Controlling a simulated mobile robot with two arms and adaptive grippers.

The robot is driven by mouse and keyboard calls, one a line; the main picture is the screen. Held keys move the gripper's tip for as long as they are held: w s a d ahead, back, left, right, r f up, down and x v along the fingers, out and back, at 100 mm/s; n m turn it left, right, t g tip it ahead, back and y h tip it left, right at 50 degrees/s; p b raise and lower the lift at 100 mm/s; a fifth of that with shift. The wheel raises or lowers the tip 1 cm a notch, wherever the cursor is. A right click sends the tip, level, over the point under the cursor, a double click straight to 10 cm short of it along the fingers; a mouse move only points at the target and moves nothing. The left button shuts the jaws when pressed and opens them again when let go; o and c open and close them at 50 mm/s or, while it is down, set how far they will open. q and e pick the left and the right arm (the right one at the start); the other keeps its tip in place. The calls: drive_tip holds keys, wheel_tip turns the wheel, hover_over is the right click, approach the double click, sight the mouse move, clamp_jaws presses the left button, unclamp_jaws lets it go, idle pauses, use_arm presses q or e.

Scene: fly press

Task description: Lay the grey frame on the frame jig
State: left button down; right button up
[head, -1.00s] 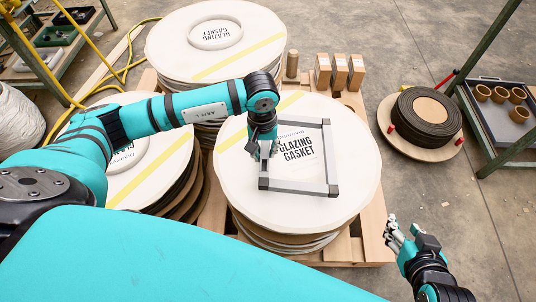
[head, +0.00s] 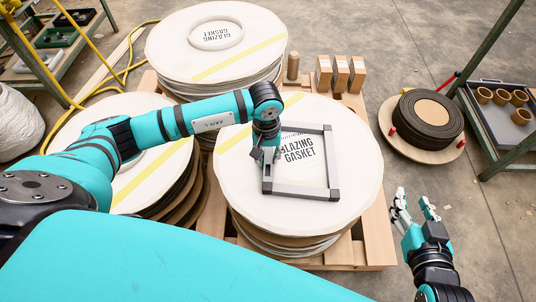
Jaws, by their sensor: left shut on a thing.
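The grey frame (head: 302,190) is a thin open rectangle with dark corners. It shows over the front round stack, whose top is printed GLAZING GASKET (head: 240,190). My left gripper (head: 265,157) is shut on the frame's left side. Whether the frame touches the stack or hangs just above it I cannot tell. The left wrist hides the frame's upper left corner. My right gripper (head: 414,201) is open and empty, over the floor to the right of the pallet. I cannot make out a frame jig in this view.
Another round stack (head: 175,45) stands behind, and a third (head: 160,185) is partly under my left arm. Wooden blocks (head: 340,75) stand at the pallet's back. A dark coil (head: 428,118) lies on a round board at right, near a rack with a tray (head: 500,125).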

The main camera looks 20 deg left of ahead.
use_arm(q)
drive_tip(key=c, duration=1.1)
unclamp_jaws()
drive_tip(key=shift+f, duration=0.1)
